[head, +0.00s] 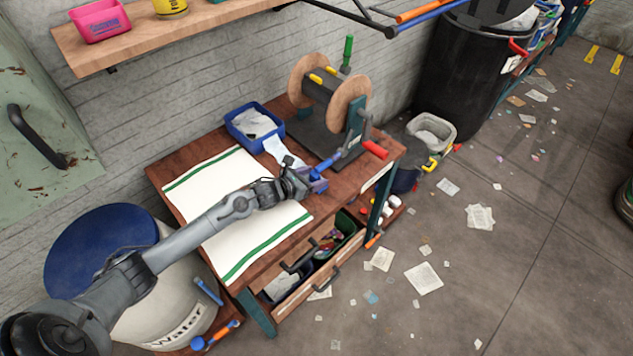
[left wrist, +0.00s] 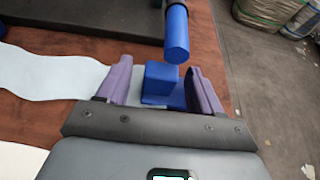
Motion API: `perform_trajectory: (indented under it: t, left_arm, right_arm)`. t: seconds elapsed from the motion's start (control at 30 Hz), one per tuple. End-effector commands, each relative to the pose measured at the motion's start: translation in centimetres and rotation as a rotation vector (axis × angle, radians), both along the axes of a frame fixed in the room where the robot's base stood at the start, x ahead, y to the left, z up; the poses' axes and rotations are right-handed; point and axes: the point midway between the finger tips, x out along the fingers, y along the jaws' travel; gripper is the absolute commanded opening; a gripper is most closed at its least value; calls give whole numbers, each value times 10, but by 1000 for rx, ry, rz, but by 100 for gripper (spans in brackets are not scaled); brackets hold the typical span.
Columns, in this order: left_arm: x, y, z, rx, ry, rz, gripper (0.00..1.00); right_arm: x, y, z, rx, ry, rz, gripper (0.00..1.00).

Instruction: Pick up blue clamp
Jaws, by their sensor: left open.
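In the head view my left gripper (head: 317,185) is at the table's right side, below the spool stand, and mostly hides the clamp. My right gripper is not in view.
A blue cylindrical handle (left wrist: 176,35) hangs just beyond the clamp; it belongs to the spool stand (head: 330,100). A green-striped white cloth (head: 215,180) and a blue tray (head: 240,135) are on the table. The drawer (head: 305,285) below stands open.

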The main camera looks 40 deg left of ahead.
Motion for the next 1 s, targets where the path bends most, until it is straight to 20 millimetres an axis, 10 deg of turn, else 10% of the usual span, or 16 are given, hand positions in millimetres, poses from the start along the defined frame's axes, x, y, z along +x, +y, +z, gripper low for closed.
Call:
perform_trajectory:
  t: [0.3, 0.67, 1.0]
  left_arm:
    - [3, -1, -1, 0, 0, -1, 64]
    - [3, -1, -1, 0, 0, -1, 11]
    - [3, 0, 1, 1, 0, -1, 11]
  right_arm:
    - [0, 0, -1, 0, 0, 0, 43]
    - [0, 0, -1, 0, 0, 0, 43]
    - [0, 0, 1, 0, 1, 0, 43]
